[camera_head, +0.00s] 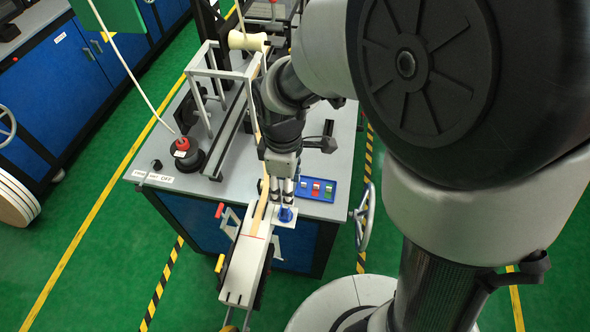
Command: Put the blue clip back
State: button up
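A small blue piece (286,215), which looks like the blue clip, is at a small pale plate (293,239) on the right of the sloping white track (245,268). My gripper (283,203) points down right above it, with its fingertips at or very near its top. The fingers partly cover the blue piece. I cannot tell whether they are closed on it or only around it. A cream tape strip (258,217) runs down onto the track, just left of my gripper. A red line crosses the track below the gripper.
A red-ended part (220,210) and a yellow-ended part (219,262) stick out left of the track. A blue button panel (317,189) and a handwheel (363,217) are to the right. A black reel with a red top (182,147) stands on the grey bench (150,160).

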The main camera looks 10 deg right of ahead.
jog(key=s+d+r+m+t, duration=0.4)
jog(key=s+d+r+m, duration=0.6)
jog(key=s+r+m, duration=0.3)
notch_tip(320, 180, up, 2)
jog(key=shift+s+d+r+m+t, duration=0.15)
jog(key=shift+m+t, duration=0.15)
jog(key=shift+m, duration=0.2)
jog(key=shift+c, duration=0.4)
